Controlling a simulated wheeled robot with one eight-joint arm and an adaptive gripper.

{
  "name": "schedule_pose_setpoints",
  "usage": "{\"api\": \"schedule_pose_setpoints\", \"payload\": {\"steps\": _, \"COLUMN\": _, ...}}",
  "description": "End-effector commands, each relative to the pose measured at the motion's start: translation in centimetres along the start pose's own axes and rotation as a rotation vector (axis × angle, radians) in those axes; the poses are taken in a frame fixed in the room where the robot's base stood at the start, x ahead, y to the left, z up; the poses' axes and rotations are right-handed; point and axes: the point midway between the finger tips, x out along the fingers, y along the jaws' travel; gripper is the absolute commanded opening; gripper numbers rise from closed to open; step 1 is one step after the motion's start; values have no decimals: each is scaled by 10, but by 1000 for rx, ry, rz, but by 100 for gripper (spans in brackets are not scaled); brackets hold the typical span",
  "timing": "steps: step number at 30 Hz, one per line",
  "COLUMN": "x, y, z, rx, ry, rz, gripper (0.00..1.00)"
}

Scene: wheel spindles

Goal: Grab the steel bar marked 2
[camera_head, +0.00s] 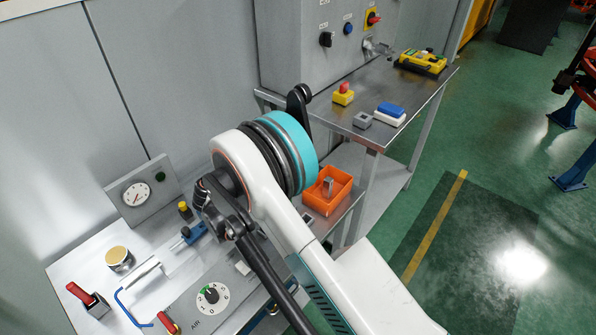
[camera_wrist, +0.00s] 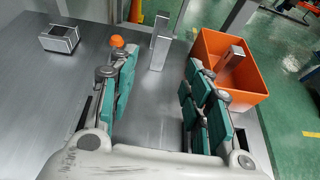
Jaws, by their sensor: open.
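In the wrist view my gripper (camera_wrist: 160,72) is open, with teal pads on both fingers and nothing held. A light steel bar (camera_wrist: 158,52) stands upright on the metal bench, seen in the gap near the fingertips. A second steel piece (camera_wrist: 161,27) stands just behind it; whether the two touch is unclear. Another steel bar (camera_wrist: 231,60) leans inside the orange bin (camera_wrist: 257,84), beyond the right finger. No number is readable on any bar. In the head view the orange bin (camera_head: 343,199) shows a bar (camera_head: 328,186) inside; my arm hides much of the bench around it.
A small metal block (camera_wrist: 59,38) sits at the left of the wrist view, and an orange knob (camera_wrist: 117,41) near the left finger. Green floor lies open at right.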

Motion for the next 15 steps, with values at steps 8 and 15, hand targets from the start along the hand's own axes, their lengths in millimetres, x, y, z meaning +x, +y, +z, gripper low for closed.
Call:
{"api": "schedule_pose_setpoints", "payload": {"steps": 8, "x": 52, "y": -1, "z": 0, "rx": 0, "ry": -1, "rz": -3, "gripper": 45}}
{"api": "schedule_pose_setpoints", "payload": {"steps": 15, "x": 79, "y": -1, "z": 2, "rx": -2, "ry": -2, "rz": -1, "gripper": 45}}
